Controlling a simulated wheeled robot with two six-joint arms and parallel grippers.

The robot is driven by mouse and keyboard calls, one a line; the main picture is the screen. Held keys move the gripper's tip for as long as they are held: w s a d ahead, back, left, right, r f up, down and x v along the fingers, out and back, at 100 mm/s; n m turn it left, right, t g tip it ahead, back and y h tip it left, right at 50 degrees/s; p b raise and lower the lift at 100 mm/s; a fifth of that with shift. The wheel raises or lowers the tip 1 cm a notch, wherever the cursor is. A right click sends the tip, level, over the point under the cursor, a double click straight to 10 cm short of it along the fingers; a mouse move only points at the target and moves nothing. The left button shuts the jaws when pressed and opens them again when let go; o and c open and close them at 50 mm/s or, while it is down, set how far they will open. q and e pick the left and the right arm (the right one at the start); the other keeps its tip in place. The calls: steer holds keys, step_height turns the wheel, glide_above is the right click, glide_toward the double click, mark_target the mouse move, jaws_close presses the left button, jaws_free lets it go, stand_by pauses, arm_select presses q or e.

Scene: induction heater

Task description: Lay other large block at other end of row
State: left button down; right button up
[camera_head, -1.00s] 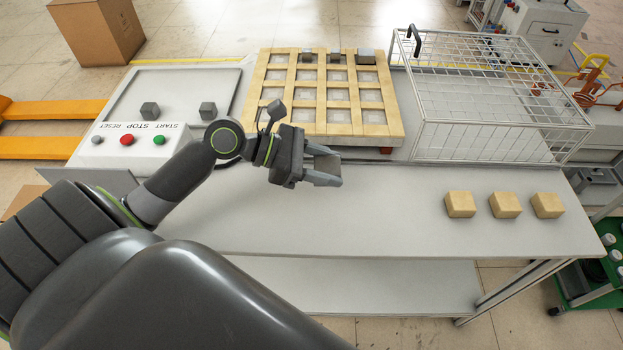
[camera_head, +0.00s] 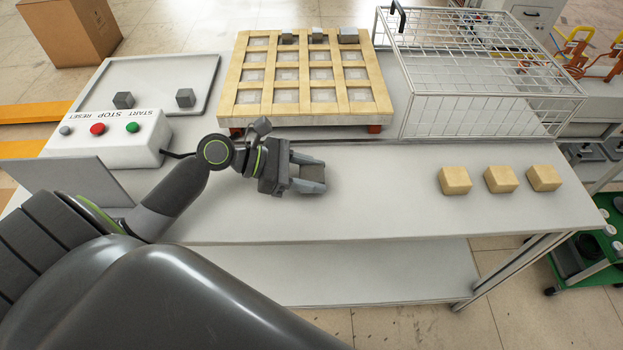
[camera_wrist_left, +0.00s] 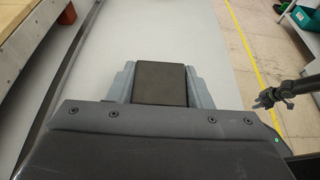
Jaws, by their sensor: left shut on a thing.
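My left gripper (camera_head: 310,178) is shut on a dark grey block (camera_wrist_left: 160,84), held between its two fingers over the bare table top in front of the wooden grid. A row lies along the far edge of the grid (camera_head: 236,92): two small grey blocks (camera_head: 287,36) (camera_head: 317,35) and a larger grey block (camera_head: 348,35) at the right end. The grid cell at the far left of that row looks empty.
Two grey blocks (camera_head: 123,100) (camera_head: 185,97) sit on a tray (camera_head: 212,72) behind the button box (camera_head: 100,140). A wire cage (camera_head: 480,90) stands right of the grid. Three beige blocks (camera_head: 455,180) (camera_head: 501,179) (camera_head: 544,178) lie at the table's right.

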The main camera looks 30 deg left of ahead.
arm_select(q)
steer(key=shift+f, duration=0.75)
steer(key=c, duration=0.7)
jaws_free()
steer(key=shift+f, duration=0.1)
